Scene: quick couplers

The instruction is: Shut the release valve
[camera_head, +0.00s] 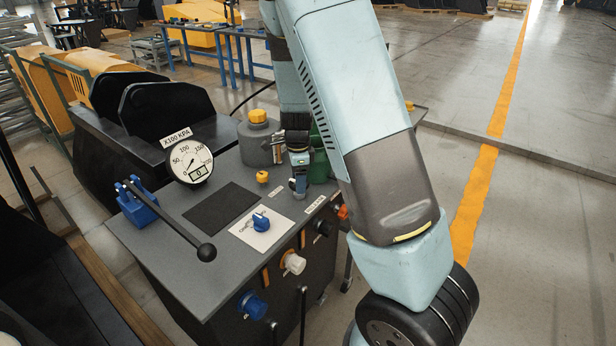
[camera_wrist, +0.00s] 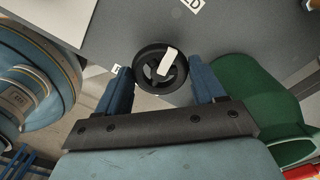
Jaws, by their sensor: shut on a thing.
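A black round valve wheel (camera_wrist: 152,55) with a white pointer bar sits on the grey bench top in the wrist view. My gripper (camera_wrist: 163,76) has its blue fingers on either side of the wheel's rim and is shut on it. A label ending in "D" (camera_wrist: 192,4) lies beyond the wheel. In the head view my gripper (camera_head: 299,188) reaches down to the bench's right rear part, and it hides the wheel there. The pressure gauge (camera_head: 190,160) stands on the bench with its digital display apparently at 0.
A blue knob (camera_head: 261,222) sits on a white plate. A blue hand pump (camera_head: 137,205) has a long black-balled lever. A grey cylinder (camera_head: 259,148) with a yellow cap and a green object (camera_head: 319,166) stand close to my gripper. Coloured couplers, including a white one (camera_head: 294,263), line the bench front.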

